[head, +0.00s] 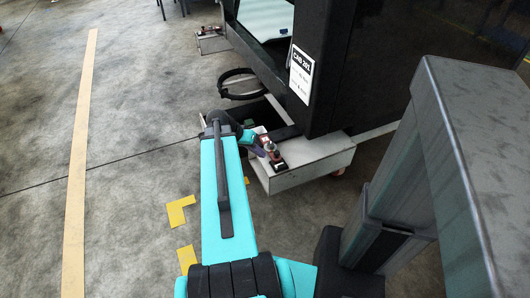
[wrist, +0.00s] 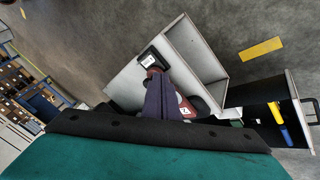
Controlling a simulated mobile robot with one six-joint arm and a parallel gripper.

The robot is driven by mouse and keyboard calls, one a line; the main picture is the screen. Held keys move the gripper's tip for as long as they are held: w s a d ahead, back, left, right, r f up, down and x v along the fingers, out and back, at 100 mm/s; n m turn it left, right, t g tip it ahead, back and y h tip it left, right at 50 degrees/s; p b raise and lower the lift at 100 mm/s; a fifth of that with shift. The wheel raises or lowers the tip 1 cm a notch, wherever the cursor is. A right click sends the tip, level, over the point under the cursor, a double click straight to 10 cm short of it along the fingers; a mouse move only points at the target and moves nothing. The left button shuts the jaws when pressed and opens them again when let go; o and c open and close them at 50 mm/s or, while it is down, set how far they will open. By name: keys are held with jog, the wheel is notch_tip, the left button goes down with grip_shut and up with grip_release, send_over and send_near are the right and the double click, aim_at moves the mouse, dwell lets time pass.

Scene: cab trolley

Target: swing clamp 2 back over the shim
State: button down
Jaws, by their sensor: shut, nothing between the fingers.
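My gripper (wrist: 160,92) is shut and empty, its dark purple fingers reaching down over the trolley corner. In the head view my gripper (head: 261,152) is small and partly behind my arm. A red-brown clamp (wrist: 194,103) lies under and beside the fingers; a small white tag on it seems to read 2. It also shows in the head view (head: 271,150). I cannot tell whether the fingers touch it. A black block with a white label (wrist: 149,58) sits just beyond the fingertips. The shim cannot be made out.
The pale trolley (head: 310,165) carries a dark cab (head: 345,75) with a white label sheet (head: 301,74). A second trolley corner (head: 212,40) lies further back. A black box (wrist: 262,113) with yellow and blue handles is at right. Open concrete floor (head: 130,110) lies left.

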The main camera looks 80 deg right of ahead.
jog(key=w+a+r+p, duration=0.1)
jog(key=a+r+p, duration=0.2)
jog(key=r, duration=0.4)
jog(key=shift+w+a, duration=0.35)
jog(key=shift+a, duration=0.4)
jog(key=shift+w+r, duration=0.1)
